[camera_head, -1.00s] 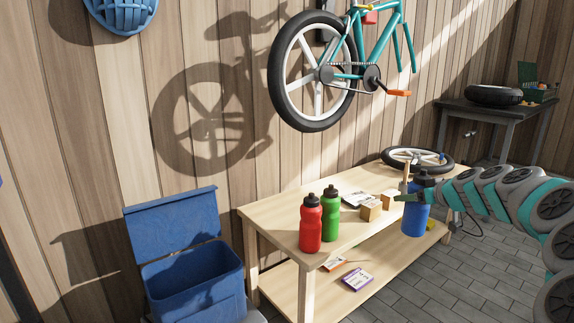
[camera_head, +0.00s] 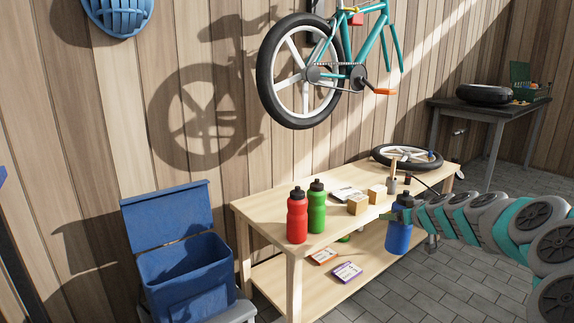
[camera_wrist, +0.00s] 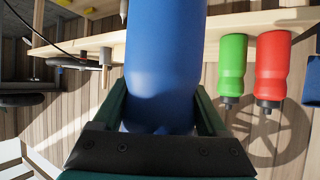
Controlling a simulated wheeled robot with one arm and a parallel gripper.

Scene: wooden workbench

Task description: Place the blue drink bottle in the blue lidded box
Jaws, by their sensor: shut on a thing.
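The blue drink bottle (camera_head: 398,236) is upright in the head view, in front of the right part of the workbench. My gripper (camera_head: 392,213) is shut on it near its top. In the wrist view the bottle (camera_wrist: 163,70) fills the middle, between the two fingers of my gripper (camera_wrist: 163,115). The blue lidded box (camera_head: 190,281) stands at the lower left of the head view, left of the workbench. Its lid (camera_head: 167,219) is up and the box is open. My gripper and the bottle are well to the right of the box.
A red bottle (camera_head: 297,218) and a green bottle (camera_head: 317,208) stand on the front left of the workbench (camera_head: 262,210). Small wooden blocks (camera_head: 358,205) and a wheel (camera_head: 407,157) lie farther along. The lower shelf holds small packets (camera_head: 347,272). Tiled floor is clear in front.

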